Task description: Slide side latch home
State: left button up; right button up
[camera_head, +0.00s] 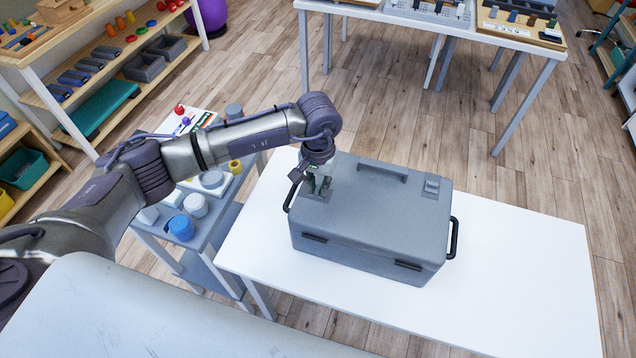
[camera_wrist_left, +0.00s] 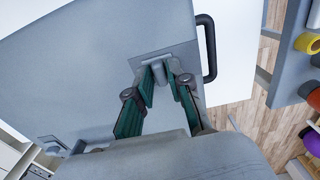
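A grey lidded case (camera_head: 365,225) stands on a white table. A side latch, a small grey knob on a flat plate (camera_wrist_left: 158,72), is on its top near the left end. A matching latch (camera_head: 432,187) is near the right end. My left gripper (camera_head: 318,186) points down at the left latch, which it largely hides in the head view. In the left wrist view its green-padded fingers (camera_wrist_left: 160,85) stand close on both sides of the knob. I cannot tell whether they touch it. My right gripper is out of view.
The case has a top handle (camera_head: 383,172) and black side handles (camera_head: 453,238). The white table (camera_head: 520,280) is clear to the right of the case. A grey cart (camera_head: 205,240) with cups and tape stands close on the left.

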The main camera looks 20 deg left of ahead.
aim_at(306, 190)
pick_arm(q)
grip_shut()
jog(key=shift+w+a+f+b, duration=0.1)
jog(key=shift+a+f+b, duration=0.05)
jog(key=shift+a+b, duration=0.45)
jog(key=shift+w+a+f+b, duration=0.1)
jog(key=shift+a+b, duration=0.4)
jog(key=shift+b, duration=0.05)
jog(key=shift+s+a+r, duration=0.1)
jog(key=shift+a+r, duration=0.05)
jog(key=shift+a, duration=0.2)
jog(key=shift+r, duration=0.15)
jog(key=o, duration=0.5)
grip_release()
jog(key=shift+s, duration=0.1)
notch_tip(306, 190, up, 12)
